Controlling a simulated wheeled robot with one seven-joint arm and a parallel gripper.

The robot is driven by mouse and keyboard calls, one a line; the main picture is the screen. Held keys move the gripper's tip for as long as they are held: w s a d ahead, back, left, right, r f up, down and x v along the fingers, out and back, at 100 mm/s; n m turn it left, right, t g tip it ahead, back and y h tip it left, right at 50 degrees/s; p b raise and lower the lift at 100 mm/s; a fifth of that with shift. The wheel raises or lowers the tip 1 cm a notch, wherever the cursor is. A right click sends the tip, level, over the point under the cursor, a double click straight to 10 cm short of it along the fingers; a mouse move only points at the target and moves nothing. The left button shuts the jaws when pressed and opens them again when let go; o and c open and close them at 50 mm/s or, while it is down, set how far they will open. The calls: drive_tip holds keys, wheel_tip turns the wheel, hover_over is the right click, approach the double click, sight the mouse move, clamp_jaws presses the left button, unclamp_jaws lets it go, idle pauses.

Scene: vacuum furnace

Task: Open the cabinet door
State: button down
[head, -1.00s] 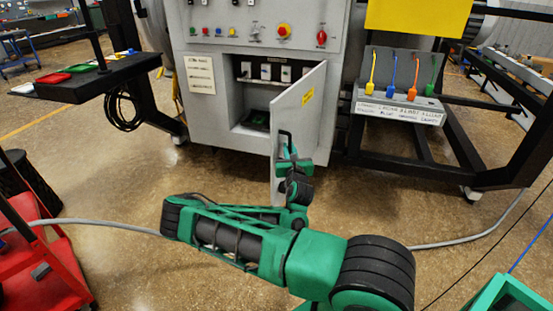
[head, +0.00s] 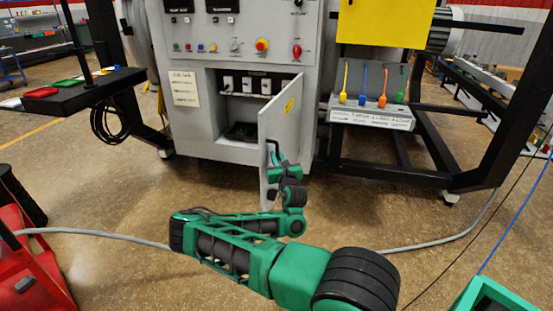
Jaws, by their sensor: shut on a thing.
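The grey cabinet (head: 185,122) of the furnace stands ahead, with a lower compartment (head: 240,108) showing switches inside. Its door (head: 280,122) is hinged on the right and stands well open, swung out toward me. A dark bar handle (head: 272,152) is on the door's face near its free edge. My gripper (head: 273,160) is at this handle and shut on it. The fingertips are small and partly hidden by my green wrist. My arm reaches forward from the lower right.
A black frame (head: 390,180) with a rack of coloured tags (head: 370,115) is at the right. A grey hose (head: 100,235) crosses the floor.

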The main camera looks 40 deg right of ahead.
sight(276, 149)
drive_tip(key=c, duration=1.8)
unclamp_jaws()
drive_tip(key=shift+o, duration=0.2)
drive_tip(key=shift+r, duration=0.25)
drive_tip(key=r, duration=0.3)
drive_tip(key=shift+w+r, duration=0.25)
drive_tip(key=shift+r, duration=0.05)
drive_tip(key=s+a+r, duration=0.1)
drive_tip(key=a+r, duration=0.6)
drive_tip(key=a, duration=0.4)
drive_tip(key=shift+s+a, duration=0.3)
drive_tip(key=shift+a, duration=0.05)
